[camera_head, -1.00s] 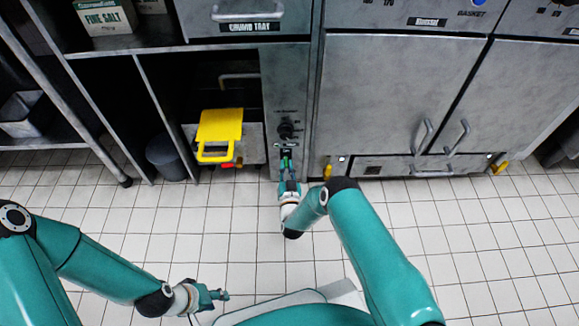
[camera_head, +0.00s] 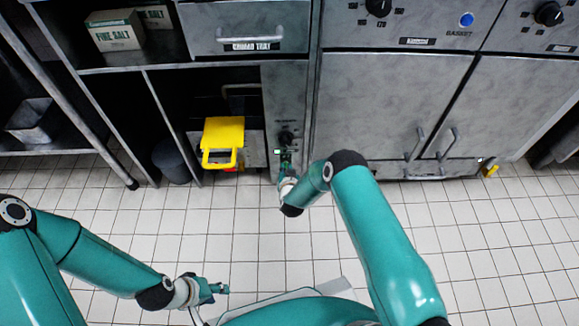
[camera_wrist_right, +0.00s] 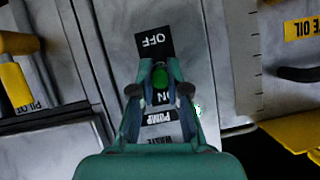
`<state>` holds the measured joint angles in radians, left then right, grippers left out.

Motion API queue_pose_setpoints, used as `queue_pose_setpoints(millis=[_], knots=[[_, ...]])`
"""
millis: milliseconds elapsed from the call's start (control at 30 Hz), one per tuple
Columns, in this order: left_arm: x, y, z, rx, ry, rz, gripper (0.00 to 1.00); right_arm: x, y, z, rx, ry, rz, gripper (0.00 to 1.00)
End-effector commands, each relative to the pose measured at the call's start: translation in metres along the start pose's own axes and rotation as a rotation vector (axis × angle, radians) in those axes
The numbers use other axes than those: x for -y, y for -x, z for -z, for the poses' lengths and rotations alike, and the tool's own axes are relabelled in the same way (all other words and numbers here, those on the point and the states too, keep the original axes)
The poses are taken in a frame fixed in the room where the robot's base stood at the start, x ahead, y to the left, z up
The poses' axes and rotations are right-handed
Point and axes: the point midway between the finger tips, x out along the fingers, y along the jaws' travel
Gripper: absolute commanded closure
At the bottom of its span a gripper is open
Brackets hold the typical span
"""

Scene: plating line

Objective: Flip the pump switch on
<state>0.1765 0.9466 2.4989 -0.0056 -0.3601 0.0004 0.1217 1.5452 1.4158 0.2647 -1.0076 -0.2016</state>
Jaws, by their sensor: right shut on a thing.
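The pump switch has a green knob (camera_wrist_right: 160,80), seen in the right wrist view on a black plate marked OFF (camera_wrist_right: 154,41) at the picture's top. A second, partly covered marking lies on the lower part of the plate, and a label reading PUMP (camera_wrist_right: 158,116) is below it. The lettering appears upside down. My right gripper (camera_wrist_right: 160,84) is shut on the green knob, with a finger on either side. In the head view my right gripper (camera_head: 286,160) is at the narrow panel, below a dark dial. My left gripper (camera_head: 222,288) is empty above the floor; its finger opening is unclear.
A yellow-handled basket or tray (camera_head: 222,132) sits in the open bay left of the panel. A dark bin (camera_head: 171,160) stands further left. Large cabinet doors (camera_head: 385,110) with handles are to the right. The tiled floor in front is clear.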

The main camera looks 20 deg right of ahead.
Motion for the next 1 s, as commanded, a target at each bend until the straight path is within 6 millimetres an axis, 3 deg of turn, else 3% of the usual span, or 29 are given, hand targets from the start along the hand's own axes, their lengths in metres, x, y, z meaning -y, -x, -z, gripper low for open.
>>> queue_pose_setpoints(millis=[400, 867, 900, 1000], knots=[[-0.0033, 0.0093, 0.0, 0.0, 0.0, 0.0, 0.6, -0.0026, 0.0, 0.0068, 0.173, -0.017, -0.04, 1.0], [-0.0034, 0.0094, -0.0001, 0.0, 0.0, 0.0, 0.6, -0.0041, 0.0, 0.0061, 0.187, -0.018, -0.044, 1.0], [-0.0034, 0.0094, -0.0001, 0.0, 0.0, 0.0, 0.6, -0.0041, 0.0, 0.006, 0.187, -0.018, -0.044, 0.79], [-0.0034, 0.0094, -0.0001, 0.0, 0.0, 0.0, 0.6, -0.0037, 0.0002, 0.0061, 0.187, -0.017, -0.043, 0.62]])
